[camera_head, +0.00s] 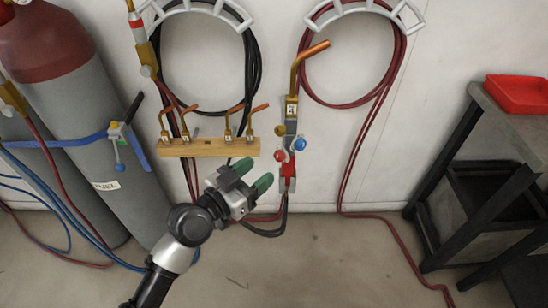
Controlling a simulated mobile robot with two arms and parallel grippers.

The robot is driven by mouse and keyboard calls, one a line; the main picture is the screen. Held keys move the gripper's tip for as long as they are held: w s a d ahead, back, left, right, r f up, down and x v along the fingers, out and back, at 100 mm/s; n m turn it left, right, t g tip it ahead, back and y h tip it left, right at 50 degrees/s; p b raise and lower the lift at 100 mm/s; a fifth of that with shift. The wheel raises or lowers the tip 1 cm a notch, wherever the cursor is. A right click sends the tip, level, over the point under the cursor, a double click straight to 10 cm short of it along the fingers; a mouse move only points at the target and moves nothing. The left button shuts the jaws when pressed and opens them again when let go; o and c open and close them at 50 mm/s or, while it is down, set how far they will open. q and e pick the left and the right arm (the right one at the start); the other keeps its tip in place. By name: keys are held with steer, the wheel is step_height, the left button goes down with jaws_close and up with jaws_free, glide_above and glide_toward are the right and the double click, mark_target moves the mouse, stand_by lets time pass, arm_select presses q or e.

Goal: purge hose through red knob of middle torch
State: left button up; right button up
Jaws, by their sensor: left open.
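A torch (291,112) with a copper tip hangs upright on the wall in the middle of the view. It has a red knob (280,155) on its left side and a blue knob (299,144) on its right. The exact depth gap cannot be told. My right gripper is not in view.
A wooden rack (208,148) with several copper tips is left of the torch. Gas cylinders (75,110) with a blue strap (60,140) stand at left. Coiled black hose (255,70) and red hose (398,60) hang behind. A dark cart (475,150) with a red tray (518,94) stands right.

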mark_target(277, 157)
arm_select(q)
steer(key=x, duration=0.5)
steer(key=shift+w+d, duration=0.25)
steer(key=shift+d, duration=0.05)
steer(key=c, duration=0.9)
